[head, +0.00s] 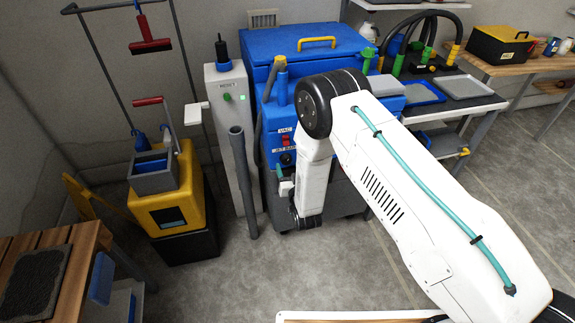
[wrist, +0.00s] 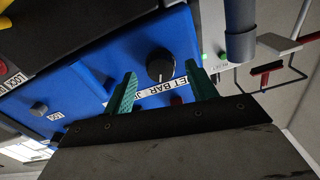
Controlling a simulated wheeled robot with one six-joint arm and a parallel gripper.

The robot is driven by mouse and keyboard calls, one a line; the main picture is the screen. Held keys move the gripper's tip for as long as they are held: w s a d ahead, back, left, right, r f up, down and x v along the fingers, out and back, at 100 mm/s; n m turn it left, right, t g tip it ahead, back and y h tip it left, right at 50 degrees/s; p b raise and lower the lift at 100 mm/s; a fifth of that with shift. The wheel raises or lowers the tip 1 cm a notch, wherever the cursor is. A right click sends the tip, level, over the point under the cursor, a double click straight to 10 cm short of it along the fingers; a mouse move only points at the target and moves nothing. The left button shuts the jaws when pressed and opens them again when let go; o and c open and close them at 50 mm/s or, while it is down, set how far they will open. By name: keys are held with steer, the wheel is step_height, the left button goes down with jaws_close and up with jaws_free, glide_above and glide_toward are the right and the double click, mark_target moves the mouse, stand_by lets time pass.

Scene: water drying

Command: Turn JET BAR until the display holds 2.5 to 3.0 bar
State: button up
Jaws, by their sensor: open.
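The JET BAR knob (wrist: 161,66) is round and black with a pale pointer mark. It sits on the blue machine's panel (wrist: 92,75), beside the white JET BAR label (wrist: 158,88), in the wrist view. My gripper (wrist: 163,88) is open, with teal fingers on either side of the label. The knob lies just beyond the fingertips, and no contact is visible. In the head view the JET BAR label (head: 285,149) shows on the blue machine (head: 268,115), and my gripper (head: 282,179) is low at its front. The knob is hidden there. I cannot make out a pressure display.
A grey post (head: 228,120) with a green light and a grey pipe (head: 242,180) stand left of the machine. A yellow cart (head: 170,205) is farther left. A wooden bench (head: 85,240) is at lower left. The floor in front is clear.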

steer(key=shift+x, duration=1.25)
steer(key=c, duration=1)
